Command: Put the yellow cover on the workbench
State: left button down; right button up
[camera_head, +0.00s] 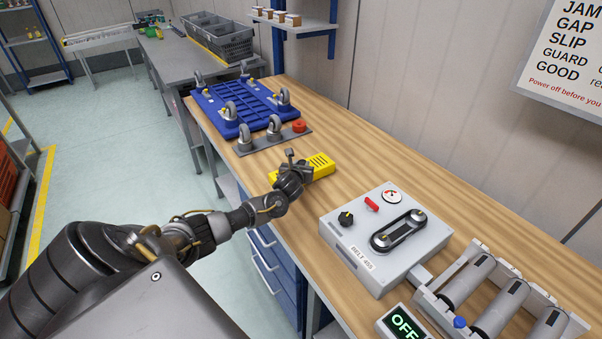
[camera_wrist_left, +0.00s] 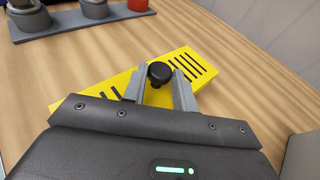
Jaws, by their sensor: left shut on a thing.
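The yellow cover (camera_head: 319,163) is a flat slotted piece over the wooden workbench (camera_head: 355,163), near its left edge. It also shows in the left wrist view (camera_wrist_left: 188,68), with black slots and a round black knob (camera_wrist_left: 160,73). My left gripper (camera_head: 292,168) is at the cover. In the left wrist view its two fingers (camera_wrist_left: 160,90) stand on either side of the knob and are shut on it. I cannot tell whether the cover touches the bench top. The gripper hides part of the cover. My right gripper is not in view.
A grey belt unit (camera_head: 360,235) with an exposed belt stands to the right, beside rollers (camera_head: 487,290) and an OFF display (camera_head: 404,322). Behind the cover are a grey plate with casters (camera_head: 272,139), a red knob (camera_head: 299,125) and a blue caster-topped panel (camera_head: 210,108). Bare wood lies right of the cover.

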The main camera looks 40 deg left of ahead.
pick_arm(q)
jog(key=shift+f, duration=0.25)
jog(key=shift+r, duration=0.15)
jog(key=c, duration=1.1)
grip_release()
jog(key=shift+f, duration=0.2)
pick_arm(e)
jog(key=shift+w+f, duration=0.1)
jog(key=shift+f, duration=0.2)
pick_arm(q)
jog(key=shift+r, duration=0.15)
jog(key=v, duration=1.2)
jog(key=shift+b, duration=0.45)
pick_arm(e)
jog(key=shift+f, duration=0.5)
pick_arm(q)
jog(key=shift+s, duration=0.1)
